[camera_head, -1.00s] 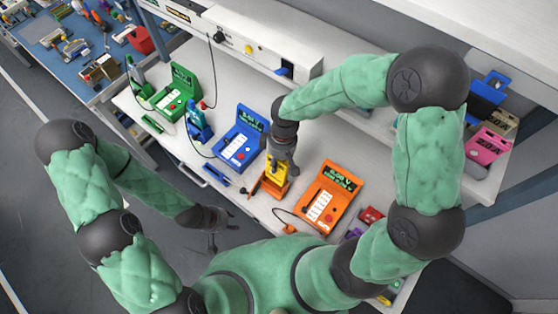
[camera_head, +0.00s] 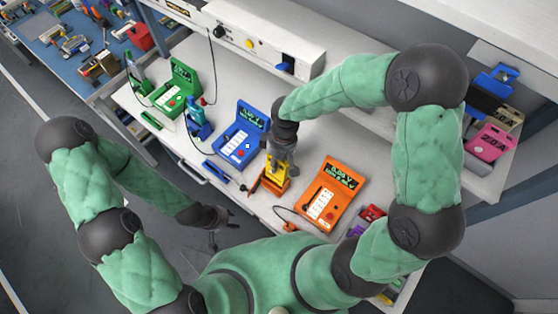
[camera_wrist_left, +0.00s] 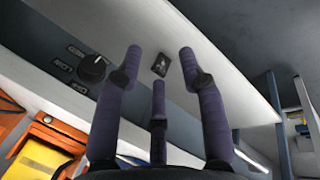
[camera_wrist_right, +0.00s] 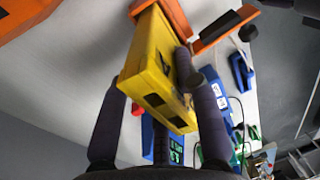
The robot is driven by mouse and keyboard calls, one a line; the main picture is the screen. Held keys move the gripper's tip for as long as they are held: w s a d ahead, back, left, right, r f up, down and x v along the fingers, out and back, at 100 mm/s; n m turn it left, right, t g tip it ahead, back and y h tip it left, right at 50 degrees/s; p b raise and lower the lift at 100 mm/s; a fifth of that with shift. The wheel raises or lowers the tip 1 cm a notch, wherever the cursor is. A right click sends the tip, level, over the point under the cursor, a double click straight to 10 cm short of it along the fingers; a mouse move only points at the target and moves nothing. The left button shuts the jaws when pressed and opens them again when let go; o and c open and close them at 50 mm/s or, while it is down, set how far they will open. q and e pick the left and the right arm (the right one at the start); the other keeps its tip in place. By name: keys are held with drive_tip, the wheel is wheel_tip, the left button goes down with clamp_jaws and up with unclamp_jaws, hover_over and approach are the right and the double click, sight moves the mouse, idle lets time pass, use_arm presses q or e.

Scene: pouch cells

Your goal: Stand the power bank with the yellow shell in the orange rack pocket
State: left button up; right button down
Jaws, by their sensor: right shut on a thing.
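The yellow-shelled power bank (camera_wrist_right: 157,66) is between the fingers of my right gripper (camera_wrist_right: 157,95), which is shut on it. In the head view, the yellow shell (camera_head: 277,171) shows just under my right gripper (camera_head: 280,161). Its far end meets the orange rack (camera_wrist_right: 176,14) in the right wrist view. The orange rack also shows at its foot in the head view (camera_head: 272,189). How deep the power bank sits in the pocket is hidden. My left gripper (camera_wrist_left: 160,75) is open and empty, its fingers spread. In the head view it hangs off the bench's front edge (camera_head: 217,229).
An orange tester (camera_head: 333,194) stands right of the rack, and a blue tester (camera_head: 240,138) stands to its left. A green tester (camera_head: 178,94) is farther left. A small blue rack (camera_head: 199,124) stands between them. Cables lie on the white bench.

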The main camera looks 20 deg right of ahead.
drive_tip(key=shift+a+f+b, duration=0.1)
drive_tip(key=shift+f+b, duration=0.45)
drive_tip(key=shift+f, duration=0.15)
drive_tip(key=c, duration=0.8)
unclamp_jaws()
drive_tip(key=shift+s, duration=0.1)
drive_tip(key=r, duration=0.4)
drive_tip(key=d+r, duration=0.1)
drive_tip(key=r, duration=0.3)
drive_tip(key=w+r, duration=0.1)
drive_tip(key=r, duration=0.3)
drive_tip(key=shift+d, duration=0.15)
drive_tip(key=shift+f, duration=0.1)
